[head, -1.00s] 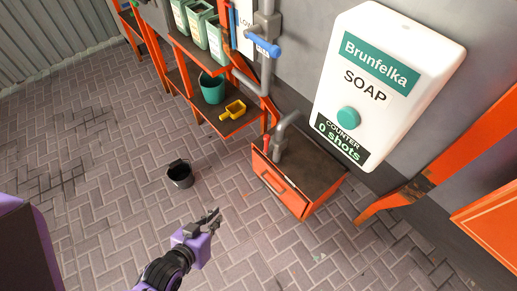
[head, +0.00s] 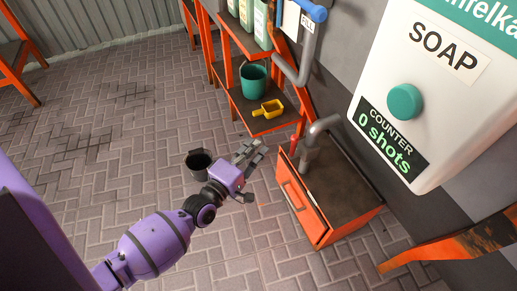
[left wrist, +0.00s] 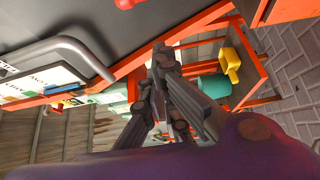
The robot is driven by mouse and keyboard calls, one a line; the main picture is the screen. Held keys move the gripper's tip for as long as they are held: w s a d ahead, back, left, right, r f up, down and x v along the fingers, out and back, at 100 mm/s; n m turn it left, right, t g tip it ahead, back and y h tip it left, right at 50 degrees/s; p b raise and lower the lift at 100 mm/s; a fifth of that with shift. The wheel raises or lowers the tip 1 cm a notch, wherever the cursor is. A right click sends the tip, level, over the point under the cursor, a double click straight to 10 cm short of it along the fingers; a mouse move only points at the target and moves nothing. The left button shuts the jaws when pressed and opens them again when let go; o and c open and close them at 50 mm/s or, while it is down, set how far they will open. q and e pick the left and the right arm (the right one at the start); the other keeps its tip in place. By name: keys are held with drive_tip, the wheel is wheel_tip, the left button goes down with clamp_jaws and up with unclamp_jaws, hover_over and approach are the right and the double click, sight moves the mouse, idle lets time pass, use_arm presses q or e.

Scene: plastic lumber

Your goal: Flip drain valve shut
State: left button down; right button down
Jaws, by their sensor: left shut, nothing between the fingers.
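A blue valve handle (head: 313,10) sits on the grey pipe (head: 304,62) at the top of the head view, beside a sign reading FILL. I cannot make out a handle marked as the drain valve. A red part (left wrist: 128,3) is cut off by the top edge of the left wrist view; I cannot tell what it is. My left gripper (head: 258,152) is shut and empty, left of the orange cabinet and apart from the pipes. Its fingers (left wrist: 162,60) also show in the left wrist view. My right gripper is not in view.
An orange cabinet (head: 300,207) with a grey spout (head: 317,133) stands right of my gripper. A black bucket (head: 197,165) is on the floor behind my wrist. A teal bucket (head: 253,80) and yellow scoop (head: 268,108) are on the shelf. The soap dispenser (head: 440,70) is at right.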

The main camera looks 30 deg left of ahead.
use_arm(q)
drive_tip(key=w+d+b, duration=0.1)
drive_tip(key=w+d, duration=0.3)
drive_tip(key=w, duration=0.1)
drive_tip(key=shift+w+d, duration=0.25)
drive_tip(key=shift+d, duration=0.05)
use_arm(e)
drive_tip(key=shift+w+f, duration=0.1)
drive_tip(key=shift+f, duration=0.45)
